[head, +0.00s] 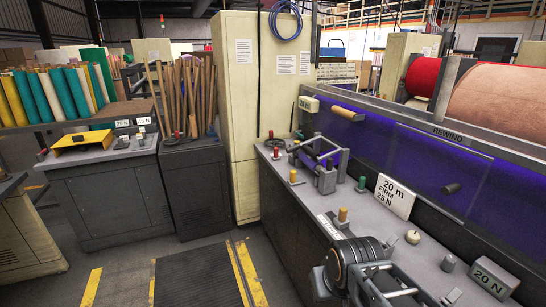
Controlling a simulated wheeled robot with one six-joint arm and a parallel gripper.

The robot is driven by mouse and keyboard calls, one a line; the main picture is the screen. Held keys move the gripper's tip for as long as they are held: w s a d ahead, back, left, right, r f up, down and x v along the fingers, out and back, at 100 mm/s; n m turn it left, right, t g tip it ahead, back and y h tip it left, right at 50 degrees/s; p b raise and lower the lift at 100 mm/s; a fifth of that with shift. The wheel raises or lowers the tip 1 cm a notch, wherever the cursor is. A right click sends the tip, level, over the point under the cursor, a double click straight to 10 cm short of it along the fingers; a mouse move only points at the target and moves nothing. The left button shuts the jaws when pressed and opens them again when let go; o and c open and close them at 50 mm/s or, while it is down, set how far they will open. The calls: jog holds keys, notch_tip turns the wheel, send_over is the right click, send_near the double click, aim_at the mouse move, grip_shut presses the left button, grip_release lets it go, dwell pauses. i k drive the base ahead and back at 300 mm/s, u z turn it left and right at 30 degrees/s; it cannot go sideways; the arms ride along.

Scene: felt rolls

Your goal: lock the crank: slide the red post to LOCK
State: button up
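A small red post (270,134) stands at the far left end of the long grey bench, by a dark round wheel-like part (276,144). I cannot tell whether that part is the crank. No LOCK marking is readable, so the post's position relative to it cannot be told. A dark metal stand with rollers (325,165) is just right of the post. My dark arm end and gripper (385,275) are at the bottom, over the near part of the bench, well apart from the red post. The fingertips are not clear, and I see nothing held.
Yellow (293,176), green (362,183) and orange (342,214) knobs stand along the bench, near a "20 m FIRM 25 N" card (394,196). A purple guard (400,150) runs behind. A tall cream cabinet (238,100) and a floor mat (198,275) lie left.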

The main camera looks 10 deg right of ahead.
aim_at(275, 158)
jog(key=u, duration=0.4)
jog(key=i, duration=1.2)
jog(key=u, duration=0.25)
jog(key=i, duration=2.05)
jog(key=z, duration=0.6)
